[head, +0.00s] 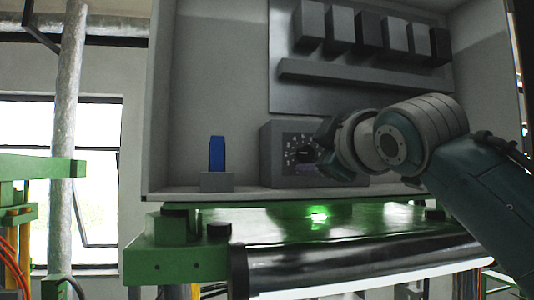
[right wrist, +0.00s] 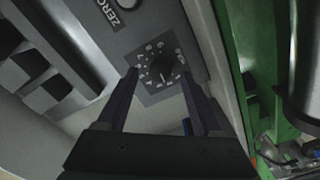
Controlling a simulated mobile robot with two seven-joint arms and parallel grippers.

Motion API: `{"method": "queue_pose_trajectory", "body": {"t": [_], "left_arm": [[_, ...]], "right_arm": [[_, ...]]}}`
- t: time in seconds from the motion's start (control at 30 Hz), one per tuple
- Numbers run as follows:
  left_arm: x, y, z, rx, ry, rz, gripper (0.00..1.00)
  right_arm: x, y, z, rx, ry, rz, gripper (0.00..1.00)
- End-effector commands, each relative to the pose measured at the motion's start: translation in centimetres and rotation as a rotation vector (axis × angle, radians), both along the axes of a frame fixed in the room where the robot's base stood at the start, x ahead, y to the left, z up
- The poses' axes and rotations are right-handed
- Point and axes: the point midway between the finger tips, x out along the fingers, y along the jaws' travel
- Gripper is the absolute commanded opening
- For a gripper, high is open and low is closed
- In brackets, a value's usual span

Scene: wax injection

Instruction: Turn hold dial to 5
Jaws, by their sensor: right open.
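The hold dial (right wrist: 161,68) is a small dark knob on a dark square plate with a ring of pale marks, on the front of a grey box. Its pointer and number are too small to read. In the head view the dial (head: 303,154) shows on the grey box (head: 270,160), partly covered by my gripper. My right gripper (right wrist: 159,74) is open, with one finger on each side of the dial. I cannot tell whether the fingers touch it. In the head view my right gripper (head: 322,152) is in front of the box. My left gripper is not in view.
A blue block (head: 217,153) stands on a grey holder (head: 217,182) left of the box. A shelf ledge (head: 350,76) with several dark blocks is above. A green machine table (head: 180,262) lies below.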

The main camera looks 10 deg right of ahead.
Motion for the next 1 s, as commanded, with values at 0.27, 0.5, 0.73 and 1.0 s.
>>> {"method": "queue_pose_trajectory", "body": {"t": [0.27,0.5,0.73,1.0], "left_arm": [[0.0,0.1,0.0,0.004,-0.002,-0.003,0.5],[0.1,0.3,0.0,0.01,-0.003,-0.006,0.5],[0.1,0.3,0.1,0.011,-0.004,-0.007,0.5],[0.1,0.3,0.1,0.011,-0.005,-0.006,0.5]], "right_arm": [[1.8,0.1,0.0,0.0,0.0,0.0,0.68],[1.9,0.1,0.0,0.0,-0.001,0.001,0.68],[1.9,0.1,0.0,0.0,0.0,0.0,0.46],[1.9,0.0,0.0,0.0,0.0,0.0,0.16]]}}
